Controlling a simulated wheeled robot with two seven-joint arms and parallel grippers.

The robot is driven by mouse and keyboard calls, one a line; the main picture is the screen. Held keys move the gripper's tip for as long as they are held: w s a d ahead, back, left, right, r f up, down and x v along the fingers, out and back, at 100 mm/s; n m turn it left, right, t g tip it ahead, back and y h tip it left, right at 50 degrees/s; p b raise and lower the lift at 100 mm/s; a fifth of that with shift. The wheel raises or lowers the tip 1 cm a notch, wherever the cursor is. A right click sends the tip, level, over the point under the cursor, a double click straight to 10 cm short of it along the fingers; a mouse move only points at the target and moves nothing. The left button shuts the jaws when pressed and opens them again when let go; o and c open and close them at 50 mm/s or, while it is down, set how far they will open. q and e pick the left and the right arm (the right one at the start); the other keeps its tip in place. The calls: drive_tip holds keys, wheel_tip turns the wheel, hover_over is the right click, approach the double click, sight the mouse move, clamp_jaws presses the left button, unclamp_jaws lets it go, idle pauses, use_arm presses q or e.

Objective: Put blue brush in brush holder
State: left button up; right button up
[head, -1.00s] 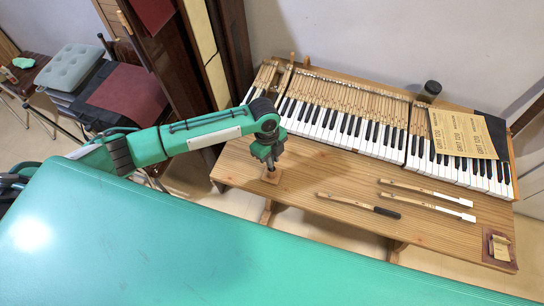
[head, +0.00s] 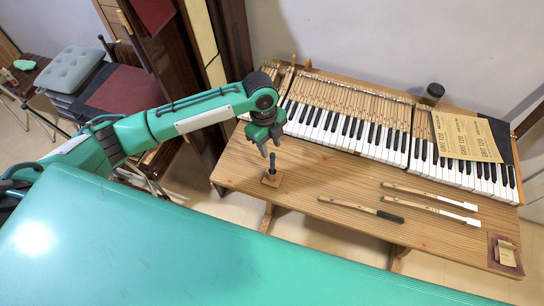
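The blue brush (head: 272,161) is a small dark blue stick standing upright in the brush holder (head: 271,179), a small wooden block on the left part of the wooden table. My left gripper (head: 270,149) is just above the top of the brush. Its fingers are spread and look clear of the brush. The lower end of the brush is hidden inside the holder. My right gripper is not in the head view.
The wooden table (head: 330,182) carries a long piano keyboard (head: 350,128). Loose keys (head: 430,197) lie right of the holder. A paper (head: 466,136), a dark cup (head: 432,93) and a small tray (head: 493,239) are further right.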

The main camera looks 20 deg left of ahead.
use_arm(q)
drive_tip(key=shift+w+a+r+b, duration=0.1)
drive_tip(key=shift+a+r+b, duration=0.05)
drive_tip(key=shift+r, duration=0.95)
drive_tip(key=shift+a+r+b, duration=0.15)
drive_tip(key=shift+r, duration=0.9)
drive_tip(key=shift+f, duration=0.1)
